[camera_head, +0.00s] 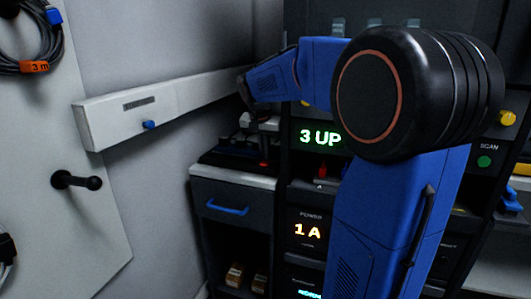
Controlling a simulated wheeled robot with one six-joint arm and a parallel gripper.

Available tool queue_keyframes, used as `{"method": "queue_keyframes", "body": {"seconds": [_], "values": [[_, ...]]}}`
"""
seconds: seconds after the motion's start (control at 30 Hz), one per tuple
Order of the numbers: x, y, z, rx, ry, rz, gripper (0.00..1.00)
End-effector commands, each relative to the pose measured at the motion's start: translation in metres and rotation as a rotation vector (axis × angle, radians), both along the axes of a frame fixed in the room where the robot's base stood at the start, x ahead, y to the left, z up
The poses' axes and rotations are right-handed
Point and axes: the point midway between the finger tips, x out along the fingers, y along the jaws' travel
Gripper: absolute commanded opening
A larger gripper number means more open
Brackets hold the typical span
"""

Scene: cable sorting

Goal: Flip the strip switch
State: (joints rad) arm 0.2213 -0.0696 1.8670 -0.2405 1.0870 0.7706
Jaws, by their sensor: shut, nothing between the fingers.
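My blue arm reaches to the left, and its dark wrist ends above the small cabinet. My gripper (263,146), small and dim below the wrist, points down with its fingers together and holds nothing that I can make out.
A white wall duct (185,108) with a blue knob (149,124) runs behind the wrist. The cabinet (235,192) has a blue handle. The rack on the right shows "3 UP" (320,138) and "1 A" (308,231). A coiled cable (28,62) hangs at upper left.

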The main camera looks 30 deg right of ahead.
Motion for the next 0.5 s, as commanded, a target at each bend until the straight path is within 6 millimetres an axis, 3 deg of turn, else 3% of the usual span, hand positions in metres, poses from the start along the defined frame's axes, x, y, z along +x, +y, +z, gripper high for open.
{"method": "queue_keyframes", "body": {"seconds": [0.5], "values": [[-0.011, 0.013, -0.003, 0.003, 0.008, 0.0, 0.0]]}}
